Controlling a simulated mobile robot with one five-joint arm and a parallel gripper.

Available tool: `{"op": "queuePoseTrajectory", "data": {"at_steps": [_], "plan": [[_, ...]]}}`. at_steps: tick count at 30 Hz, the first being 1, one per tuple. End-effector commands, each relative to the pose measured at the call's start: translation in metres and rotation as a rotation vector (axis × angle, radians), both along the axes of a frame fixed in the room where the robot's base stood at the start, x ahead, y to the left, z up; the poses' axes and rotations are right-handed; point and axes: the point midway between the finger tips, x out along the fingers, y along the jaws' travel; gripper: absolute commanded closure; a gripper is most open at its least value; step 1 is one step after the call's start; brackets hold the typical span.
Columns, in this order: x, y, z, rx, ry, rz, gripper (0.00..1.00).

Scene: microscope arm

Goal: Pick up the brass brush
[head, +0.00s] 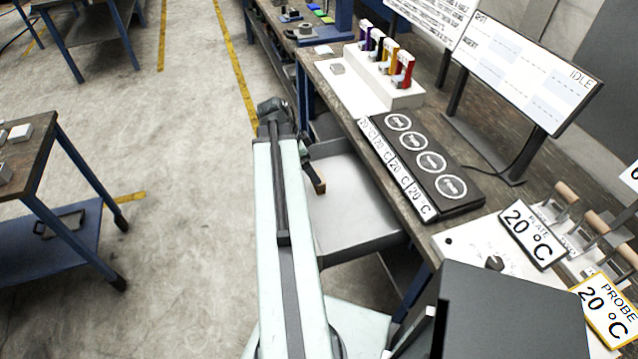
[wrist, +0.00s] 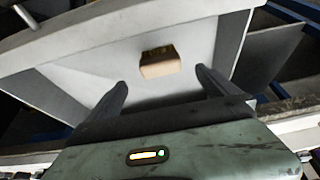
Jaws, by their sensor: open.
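A small block with a tan face and a darker brown top, which looks like the brass brush (wrist: 160,62), lies in a pale grey tray (wrist: 85,85) in the wrist view. In the head view the brush (head: 318,181) shows as a small brown piece beside my arm, inside the tray (head: 365,245). My gripper (wrist: 160,82) is open and empty in the wrist view. Its two dark fingers are spread apart, with the brush between and beyond their tips, not touched. In the head view my arm hides most of the gripper and the tray's left part.
The workbench (head: 335,85) runs along the tray's right side. It carries a black panel with several round pads (head: 425,165), a white rack of coloured holders (head: 385,85) and a tilted screen (head: 525,75). A blue-framed cart (head: 60,235) stands left. The floor between is clear.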

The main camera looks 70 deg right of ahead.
Motion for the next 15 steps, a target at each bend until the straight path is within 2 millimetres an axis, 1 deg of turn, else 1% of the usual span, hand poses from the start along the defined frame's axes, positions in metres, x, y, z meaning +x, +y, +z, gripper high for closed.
{"op": "queuePoseTrajectory", "data": {"at_steps": [6,11,14,15], "plan": [[-0.005,-0.005,-0.025,0.001,0.0,0.002,0.02],[-0.007,-0.007,-0.025,0.001,0.0,0.004,0.02],[-0.009,-0.009,-0.036,0.001,0.0,0.004,0.02],[-0.011,-0.011,-0.042,0.002,0.0,0.004,0.02]]}}
